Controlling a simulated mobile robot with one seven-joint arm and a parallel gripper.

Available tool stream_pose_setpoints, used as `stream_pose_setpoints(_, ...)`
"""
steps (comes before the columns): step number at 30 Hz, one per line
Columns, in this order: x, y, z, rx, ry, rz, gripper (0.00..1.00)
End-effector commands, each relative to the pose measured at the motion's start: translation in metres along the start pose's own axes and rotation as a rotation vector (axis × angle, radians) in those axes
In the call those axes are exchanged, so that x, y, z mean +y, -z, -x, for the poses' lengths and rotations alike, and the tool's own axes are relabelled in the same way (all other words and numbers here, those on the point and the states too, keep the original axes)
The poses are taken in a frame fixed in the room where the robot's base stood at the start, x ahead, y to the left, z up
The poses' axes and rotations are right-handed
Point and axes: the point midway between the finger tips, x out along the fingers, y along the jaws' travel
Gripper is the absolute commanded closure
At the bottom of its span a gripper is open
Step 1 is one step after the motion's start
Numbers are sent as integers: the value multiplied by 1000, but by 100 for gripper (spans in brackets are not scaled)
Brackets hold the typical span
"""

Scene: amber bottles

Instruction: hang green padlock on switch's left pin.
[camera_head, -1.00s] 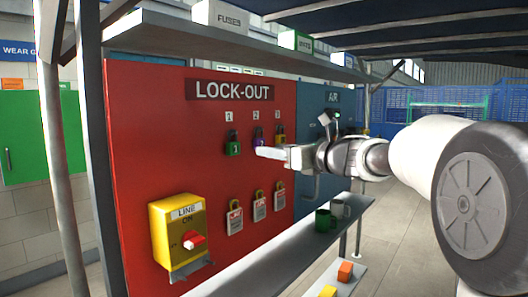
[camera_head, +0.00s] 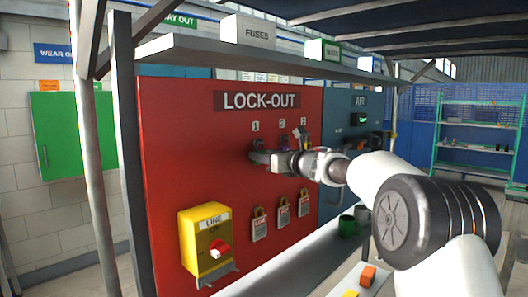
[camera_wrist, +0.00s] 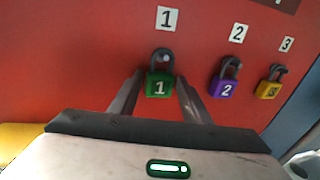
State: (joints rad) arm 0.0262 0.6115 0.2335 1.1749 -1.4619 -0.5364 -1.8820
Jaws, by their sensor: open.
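The green padlock marked 1 (camera_wrist: 159,87) hangs by its dark shackle under the label 1 on the red lock-out board. My gripper (camera_wrist: 159,78) is open, with one finger on each side of the padlock body; contact is not clear. In the head view my gripper (camera_head: 256,157) is at the board below label 1 and hides the padlock. The yellow LINE switch (camera_head: 192,245) with a red knob is low on the board. A small grey bracket (camera_head: 218,277) is under it; its pins are too small to make out.
The purple padlock (camera_wrist: 223,87) and the yellow padlock (camera_wrist: 268,90) hang to the right. Several tagged padlocks (camera_head: 259,229) hang below. A shelf (camera_head: 240,52) runs above the board. A ledge with a green mug (camera_head: 347,227) is at lower right.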

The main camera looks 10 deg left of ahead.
Motion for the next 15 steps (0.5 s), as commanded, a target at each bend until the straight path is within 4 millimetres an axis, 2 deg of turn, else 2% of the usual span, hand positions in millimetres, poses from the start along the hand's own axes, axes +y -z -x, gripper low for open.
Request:
stream_pose_setpoints(11, 0, 0, -6, 0, 0, 0, 57)
stream_pose_setpoints(15, 0, 0, -6, 0, 0, 1, 80)
